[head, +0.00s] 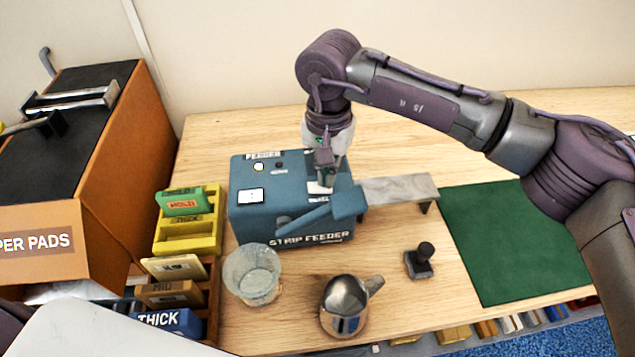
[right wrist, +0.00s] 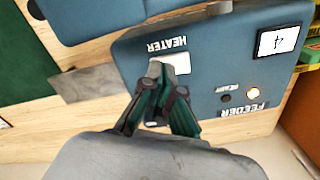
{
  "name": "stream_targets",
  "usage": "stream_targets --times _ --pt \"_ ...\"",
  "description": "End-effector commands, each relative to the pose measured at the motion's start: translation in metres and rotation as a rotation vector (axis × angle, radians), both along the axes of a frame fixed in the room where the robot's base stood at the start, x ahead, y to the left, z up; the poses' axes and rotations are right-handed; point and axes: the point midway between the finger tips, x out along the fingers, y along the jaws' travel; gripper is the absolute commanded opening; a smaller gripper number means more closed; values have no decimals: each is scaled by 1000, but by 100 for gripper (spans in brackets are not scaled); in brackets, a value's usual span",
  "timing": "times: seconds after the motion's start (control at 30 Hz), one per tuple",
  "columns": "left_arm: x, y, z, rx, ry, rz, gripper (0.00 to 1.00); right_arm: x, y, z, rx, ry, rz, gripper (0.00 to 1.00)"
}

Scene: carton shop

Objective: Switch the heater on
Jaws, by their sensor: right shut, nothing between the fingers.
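The blue strip feeder (head: 262,215) stands on the wooden bench, its printed name facing the front. Its white heater switch (head: 316,188) is on the top face, partly hidden by my right gripper (head: 324,180). In the right wrist view the switch (right wrist: 180,63) sits beside the HEATER label (right wrist: 167,45). My right gripper (right wrist: 155,72) is shut and empty, fingertips at the switch's edge; I cannot tell whether they touch it. My left gripper is not in view.
A glass beaker (head: 252,273), a metal jug (head: 344,306) and a black-handled stamp (head: 420,260) stand in front of the feeder. Yellow trays (head: 190,240) are at its left.

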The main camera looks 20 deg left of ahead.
Motion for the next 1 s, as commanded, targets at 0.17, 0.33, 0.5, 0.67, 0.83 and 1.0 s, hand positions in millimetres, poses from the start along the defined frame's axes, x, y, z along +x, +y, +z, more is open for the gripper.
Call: stream_targets --times 0.17,0.33,0.5,0.67,0.83,1.0 --pt "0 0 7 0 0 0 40 0 0 18 2 -2 0 0" --pt "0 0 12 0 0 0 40 1 1 32 3 -3 0 0" --pt "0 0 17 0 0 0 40 0 1 45 2 -2 0 0" --pt "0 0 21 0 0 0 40 1 0 58 2 -3 0 0" --pt "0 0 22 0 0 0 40 0 1 60 2 -2 0 0" --pt "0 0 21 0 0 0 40 0 1 60 2 -2 0 0"
